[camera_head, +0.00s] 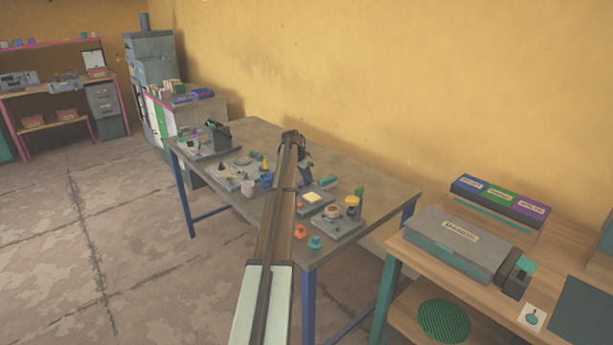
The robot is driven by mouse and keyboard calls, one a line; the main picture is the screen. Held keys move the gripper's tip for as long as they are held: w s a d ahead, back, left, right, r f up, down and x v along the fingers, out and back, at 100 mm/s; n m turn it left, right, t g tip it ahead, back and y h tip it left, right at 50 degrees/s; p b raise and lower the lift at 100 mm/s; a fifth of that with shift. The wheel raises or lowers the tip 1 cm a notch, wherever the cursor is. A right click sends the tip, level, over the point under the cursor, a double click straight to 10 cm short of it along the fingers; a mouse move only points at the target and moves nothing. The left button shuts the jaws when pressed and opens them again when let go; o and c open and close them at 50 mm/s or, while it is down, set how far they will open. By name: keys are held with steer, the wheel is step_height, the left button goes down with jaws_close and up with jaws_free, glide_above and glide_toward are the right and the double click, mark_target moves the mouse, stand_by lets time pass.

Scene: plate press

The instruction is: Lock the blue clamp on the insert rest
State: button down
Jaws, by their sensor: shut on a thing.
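My arm reaches from the bottom middle over the grey work table (370,183). My gripper (305,180) hangs down past the arm's far end, just right of it, low over the table. It is shut on a small dark blue part, which looks like the blue clamp (306,184). The jaws and the clamp are tiny and dark here, so the clamp's lever position cannot be made out. I cannot tell which fixture is the insert rest. Part of the table's middle is hidden behind my arm.
A grey fixture with a yellow-topped post (352,205) stands right of my arm, near a yellow block (312,197). Orange (300,231) and teal (315,242) pieces lie at the front edge. A blue piece (267,180) and white cup (247,187) stand left. The table's back right is clear.

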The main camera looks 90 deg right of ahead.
steer(key=shift+a+f, duration=0.15)
steer(key=shift+f, duration=0.05)
stand_by(0.3)
steer(key=c, duration=1.1)
jaws_free()
steer(key=shift+r, duration=0.1)
steer(key=v, duration=1.3)
steer(key=shift+w+r, duration=0.15)
steer(key=shift+r, duration=0.25)
